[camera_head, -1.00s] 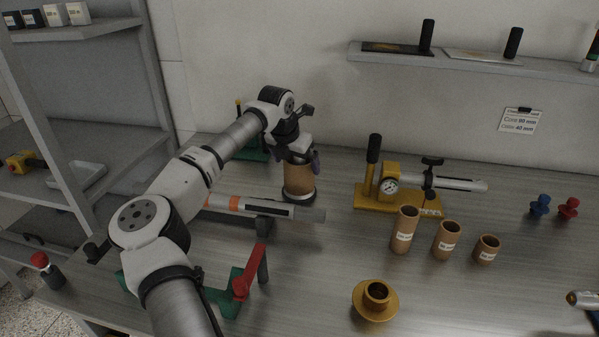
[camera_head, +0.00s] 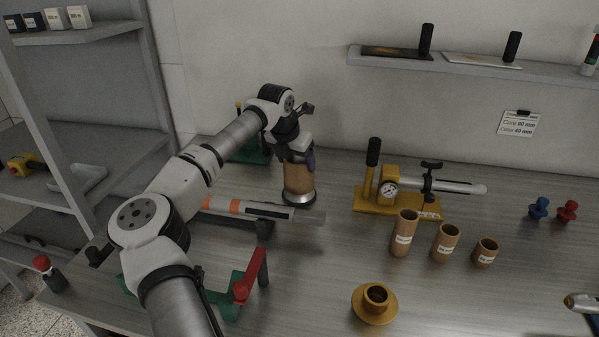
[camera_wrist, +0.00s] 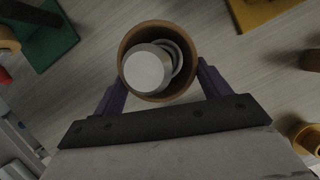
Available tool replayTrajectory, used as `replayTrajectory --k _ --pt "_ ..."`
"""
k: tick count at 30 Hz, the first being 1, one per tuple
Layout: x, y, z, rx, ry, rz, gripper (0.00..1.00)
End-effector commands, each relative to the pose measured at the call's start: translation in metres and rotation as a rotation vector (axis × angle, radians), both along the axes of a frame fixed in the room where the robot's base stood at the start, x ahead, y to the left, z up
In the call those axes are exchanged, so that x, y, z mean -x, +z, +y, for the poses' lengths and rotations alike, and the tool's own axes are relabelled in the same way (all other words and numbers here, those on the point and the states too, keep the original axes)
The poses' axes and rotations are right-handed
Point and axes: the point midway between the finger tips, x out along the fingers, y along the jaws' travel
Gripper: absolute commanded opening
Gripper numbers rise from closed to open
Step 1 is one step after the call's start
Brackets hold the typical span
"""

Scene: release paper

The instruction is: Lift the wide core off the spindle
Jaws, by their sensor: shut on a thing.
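The wide core (camera_head: 298,178) is a brown cardboard tube, upright at the middle of the bench in the head view. My gripper (camera_head: 298,158) is above it, shut on its upper wall. In the wrist view, my gripper (camera_wrist: 161,88) has a purple finger on each side of the core (camera_wrist: 128,80). The silver spindle (camera_wrist: 147,69) shows inside the core's open end, off-centre, so the core is still around it or directly above it. In the head view a silver band of the spindle (camera_head: 299,199) shows below the core, on a dark round base.
A grey roller with orange bands (camera_head: 245,208) lies just in front of the spindle. A green stand with a red lever (camera_head: 248,280) is nearer. A yellow gauge device (camera_head: 400,205), several brown tubes (camera_head: 445,243) and a flanged yellow cup (camera_head: 375,303) stand to the right.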

Motion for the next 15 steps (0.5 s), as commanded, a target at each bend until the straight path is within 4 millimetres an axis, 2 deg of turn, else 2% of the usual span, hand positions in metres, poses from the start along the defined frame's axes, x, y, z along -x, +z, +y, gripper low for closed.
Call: replayTrajectory --k 15 --pt "0.000 0.029 0.000 0.000 0.000 -0.001 0.51"
